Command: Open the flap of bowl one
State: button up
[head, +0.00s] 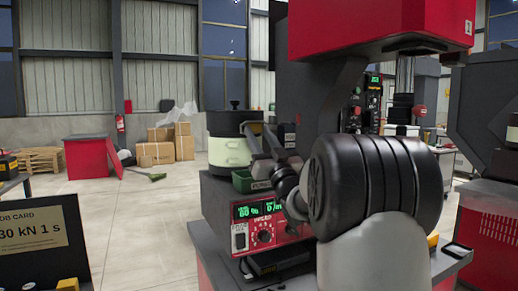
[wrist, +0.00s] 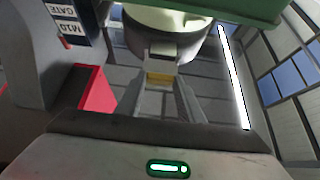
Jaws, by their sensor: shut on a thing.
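A cream and black bowl feeder (head: 230,152) stands on the red machine's dark body in the head view. Its cream bowl also shows at the top of the wrist view (wrist: 170,20). My gripper (head: 256,130) reaches the bowl's right side, with my dark arm in front. In the wrist view my gripper (wrist: 162,72) is shut on a small grey tab with a yellow part (wrist: 160,79), at the side of the bowl. I take this tab to be part of the flap; how far the flap stands open cannot be told.
A red press head (head: 375,28) hangs above my arm.

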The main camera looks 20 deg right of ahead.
jog(key=shift+f+t+b, duration=0.3)
jog(key=shift+t+b, duration=0.05)
jog(key=shift+t, duration=0.05)
jog(key=o, duration=1.1)
jog(key=shift+c, duration=0.2)
jog(key=v, duration=1.7)
jog(key=shift+s, duration=0.15)
jog(key=shift+f, duration=0.1)
